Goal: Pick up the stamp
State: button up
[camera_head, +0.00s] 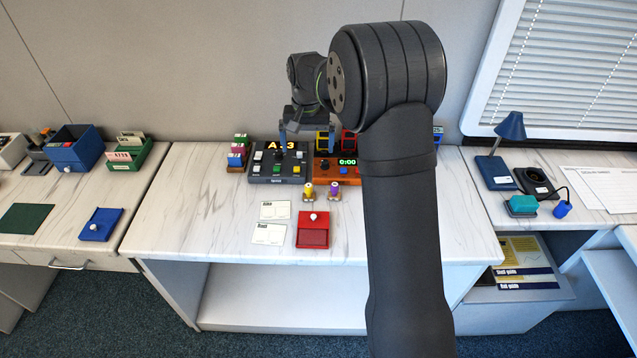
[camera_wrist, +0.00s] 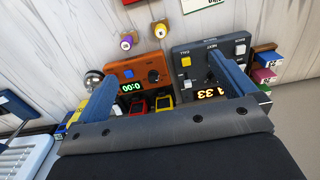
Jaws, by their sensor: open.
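Two small upright pieces stand on the middle desk, one yellow (camera_head: 308,191) and one purple (camera_head: 334,192). They may be stamps, but I cannot tell for certain. The wrist view also shows the yellow piece (camera_wrist: 159,30) and the purple piece (camera_wrist: 127,41) near its top edge. My gripper (camera_head: 305,136) is open and empty, over the back of the desk and behind both pieces. In the wrist view its two blue fingers (camera_wrist: 163,70) are spread wide above the consoles, with nothing between them held.
Below my gripper are a dark console (camera_head: 270,179) and an orange timer box (camera_head: 322,174). A red lidded box (camera_head: 313,236) and white cards (camera_head: 268,234) lie in front. The desk's left part is clear. A blue lamp (camera_head: 510,127) stands on the right desk.

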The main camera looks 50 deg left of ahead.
jog(key=shift+r, duration=0.15)
jog(key=c, duration=1.1)
jog(key=shift+c, duration=0.2)
jog(key=n, duration=0.9)
send_near(308, 185)
jog(key=f, duration=0.6)
jog(key=shift+d, duration=0.25)
jog(key=shift+a+f, duration=0.15)
jog(key=shift+f, duration=2.5)
